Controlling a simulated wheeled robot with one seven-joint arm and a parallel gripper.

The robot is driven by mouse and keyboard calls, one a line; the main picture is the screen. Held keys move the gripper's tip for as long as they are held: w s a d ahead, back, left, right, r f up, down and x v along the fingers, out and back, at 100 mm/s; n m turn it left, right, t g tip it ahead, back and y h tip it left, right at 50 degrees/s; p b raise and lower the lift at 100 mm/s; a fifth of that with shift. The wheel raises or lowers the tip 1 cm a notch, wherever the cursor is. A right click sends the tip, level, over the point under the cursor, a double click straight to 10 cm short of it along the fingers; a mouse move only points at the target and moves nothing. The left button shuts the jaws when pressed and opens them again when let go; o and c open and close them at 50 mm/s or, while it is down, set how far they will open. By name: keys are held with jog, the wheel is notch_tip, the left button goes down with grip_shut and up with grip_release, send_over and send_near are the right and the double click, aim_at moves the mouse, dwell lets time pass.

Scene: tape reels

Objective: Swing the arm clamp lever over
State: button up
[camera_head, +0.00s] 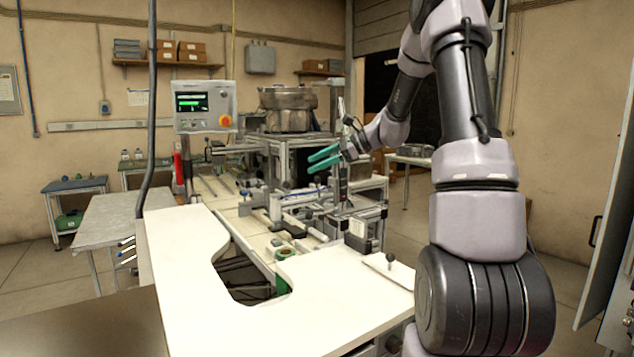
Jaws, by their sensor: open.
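My gripper (311,163) is in the middle of the view, with two teal fingers pointing left and a gap between them. It is open and I see nothing between the fingers. It is above the metal machine frame (370,187) behind the white worktop. I cannot make out for certain which part is the arm clamp lever. A small upright stem with a round dark knob (391,258) stands on a pale plate at the worktop's right edge, well below and right of my gripper. A lever with a blue knob (243,194) shows among the rails, left of my gripper.
The white worktop (200,290) is mostly clear and has a curved cut-out. A control panel (204,106) with a red-orange button stands at the back left. A metal bowl (287,98) sits behind my gripper.

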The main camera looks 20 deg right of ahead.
jog(key=w+d+f+m+t+y, duration=0.1)
jog(key=w+d+f+m+t, duration=0.3)
jog(key=w, duration=0.3)
jog(key=m+t, duration=0.3)
jog(key=m, duration=0.3)
send_near(317, 180)
jog(key=w+d, duration=0.1)
jog(key=x, duration=1)
jog(key=shift+w+a+f, duration=0.15)
jog(key=shift+w+a, duration=0.1)
jog(key=shift+a, duration=0.05)
grip_shut()
